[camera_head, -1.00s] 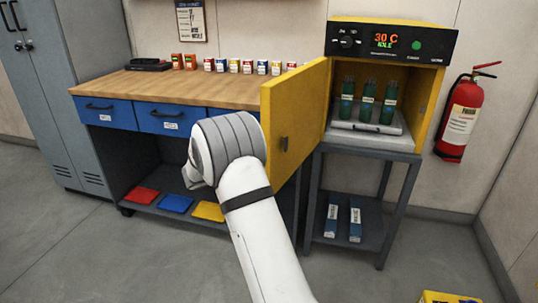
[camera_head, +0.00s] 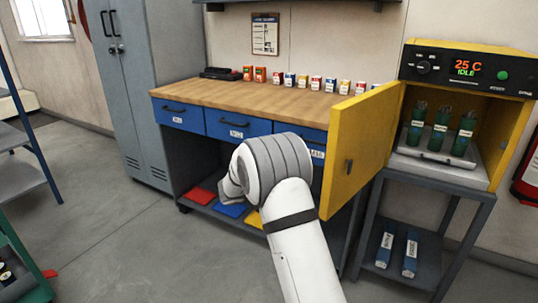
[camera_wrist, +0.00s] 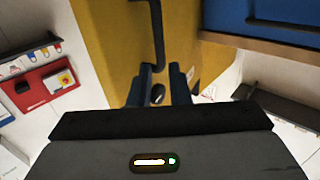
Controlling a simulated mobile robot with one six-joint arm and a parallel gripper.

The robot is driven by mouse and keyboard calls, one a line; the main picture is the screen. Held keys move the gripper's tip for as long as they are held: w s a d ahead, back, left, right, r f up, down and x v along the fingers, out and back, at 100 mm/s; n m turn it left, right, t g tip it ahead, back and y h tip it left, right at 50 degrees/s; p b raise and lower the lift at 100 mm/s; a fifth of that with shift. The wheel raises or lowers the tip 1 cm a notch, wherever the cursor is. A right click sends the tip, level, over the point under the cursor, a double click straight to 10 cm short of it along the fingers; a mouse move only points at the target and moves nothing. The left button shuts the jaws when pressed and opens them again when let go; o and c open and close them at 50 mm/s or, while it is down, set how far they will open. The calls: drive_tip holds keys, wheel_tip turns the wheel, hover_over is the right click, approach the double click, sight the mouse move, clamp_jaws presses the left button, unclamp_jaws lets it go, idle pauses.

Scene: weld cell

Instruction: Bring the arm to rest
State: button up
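My arm (camera_head: 292,215) reaches forward in the head view, bent at a grey-banded joint in front of the workbench. My gripper is hidden behind the arm there. In the wrist view my gripper (camera_wrist: 165,70) has its two dark blue fingers apart, with nothing held between them. Beyond the fingers is the yellow oven door (camera_wrist: 110,40) with its dark handle (camera_wrist: 158,30); the handle appears clear of the fingers. In the head view the yellow door (camera_head: 352,150) stands wide open, close to the right of my arm.
The oven (camera_head: 510,120) holds several green canisters (camera_head: 440,130) and reads 25 C, IDLE. The workbench (camera_head: 250,105) with blue drawers stands ahead. A grey locker (camera_head: 150,75) is beyond its left end. Shelving (camera_head: 20,160) edges the far left; open floor (camera_head: 125,235) lies between.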

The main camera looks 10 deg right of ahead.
drive_tip(key=w+a+r+n+t+y+p, duration=0.1)
drive_tip(key=w+r+n+t+y+p, duration=0.2)
drive_tip(key=r+t, duration=0.25)
drive_tip(key=w+a+r+n+t+y+p, duration=0.1)
drive_tip(key=w+r+n+t+y+p, duration=0.2)
drive_tip(key=r, duration=0.4)
drive_tip(key=s+a+r+n+t+y+p, duration=0.4)
drive_tip(key=s+a+r+n+y+p, duration=0.15)
drive_tip(key=a+r+y, duration=0.35)
drive_tip(key=s+a+n+g+y+p, duration=0.3)
drive_tip(key=s+n+g+y+p, duration=0.15)
drive_tip(key=s, duration=0.85)
drive_tip(key=s+d+f+g+p, duration=0.1)
drive_tip(key=s+d+g, duration=0.1)
drive_tip(key=s, duration=0.8)
drive_tip(key=s+d+f+n+g+h+p, duration=0.1)
drive_tip(key=s+g, duration=0.3)
drive_tip(key=s, duration=0.6)
drive_tip(key=shift+s+d+f+p, duration=0.15)
drive_tip(key=shift+s+d+p, duration=0.25)
drive_tip(key=shift+p, duration=0.25)
drive_tip(key=shift+h, duration=0.25)
